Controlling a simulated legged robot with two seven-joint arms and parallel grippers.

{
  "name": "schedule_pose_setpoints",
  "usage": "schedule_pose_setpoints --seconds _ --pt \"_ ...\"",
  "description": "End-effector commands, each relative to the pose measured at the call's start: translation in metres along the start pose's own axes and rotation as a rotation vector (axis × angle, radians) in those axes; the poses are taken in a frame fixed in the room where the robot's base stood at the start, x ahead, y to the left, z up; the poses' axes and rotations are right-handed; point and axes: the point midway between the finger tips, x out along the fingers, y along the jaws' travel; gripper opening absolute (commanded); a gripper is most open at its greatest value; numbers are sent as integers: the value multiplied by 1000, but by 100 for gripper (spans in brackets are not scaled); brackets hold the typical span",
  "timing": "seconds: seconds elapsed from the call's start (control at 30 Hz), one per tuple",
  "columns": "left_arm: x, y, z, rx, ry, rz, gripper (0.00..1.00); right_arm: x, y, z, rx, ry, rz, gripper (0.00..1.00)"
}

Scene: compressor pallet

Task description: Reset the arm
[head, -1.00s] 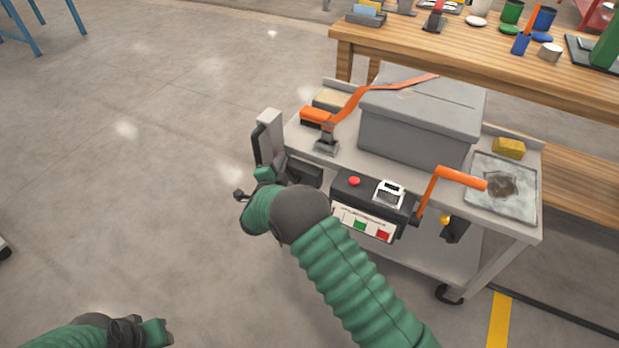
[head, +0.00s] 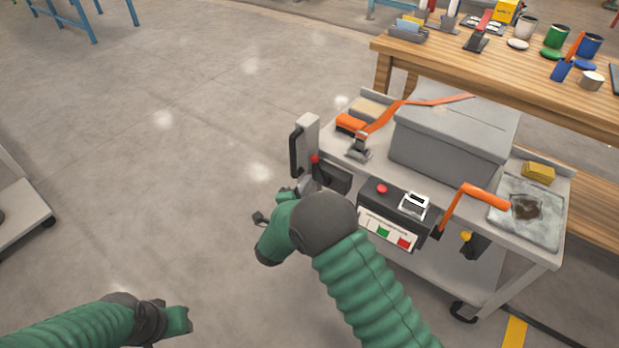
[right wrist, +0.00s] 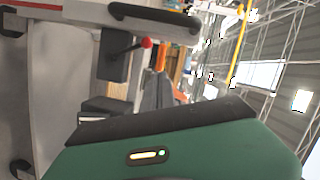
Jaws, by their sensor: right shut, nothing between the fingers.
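My right arm comes in from the lower right in the head view, with green ribbed sleeving. My right gripper (head: 280,205) is shut and empty, in front of the cart's left end, below the upright grey post with a black handle (head: 303,143). My wrist hides part of it. The right wrist view shows the black handle (right wrist: 155,20) and a red-knobbed lever (right wrist: 146,43) beyond the wrist's green housing. My left gripper (head: 178,318) is low at the left over bare floor. Its fingers are too small to tell open from shut.
The grey cart (head: 480,285) carries a lidded grey box (head: 450,145) with an orange strap, a control panel (head: 390,230) and an orange crank (head: 478,197). A wooden workbench (head: 500,75) stands behind. Another cart (head: 22,220) is at the left edge. Floor between is open.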

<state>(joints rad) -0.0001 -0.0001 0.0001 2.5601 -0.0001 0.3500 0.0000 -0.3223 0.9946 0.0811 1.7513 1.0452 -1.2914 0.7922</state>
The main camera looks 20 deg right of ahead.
Motion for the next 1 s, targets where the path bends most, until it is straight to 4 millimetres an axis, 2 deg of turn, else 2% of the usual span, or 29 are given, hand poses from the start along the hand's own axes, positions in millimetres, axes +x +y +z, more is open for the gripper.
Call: schedule_pose_setpoints --seconds 0.4,0.47,0.57,0.67,0.8,1.0 --pt "0 0 0 0 0 0 36 1 -2 0 -10 -17 4 0" --pt "0 0 0 0 0 0 36 3 -9 1 -47 -73 17 0" --pt "0 0 0 0 0 0 36 -4 -23 5 -204 -281 57 0" --pt "0 0 0 0 0 0 36 -39 -19 -5 -491 -579 100 0" --pt "0 0 0 0 0 0 36 -115 23 -51 -898 -933 154 0" --pt "0 0 0 0 0 0 36 -191 76 -121 -1247 -1218 219 0"
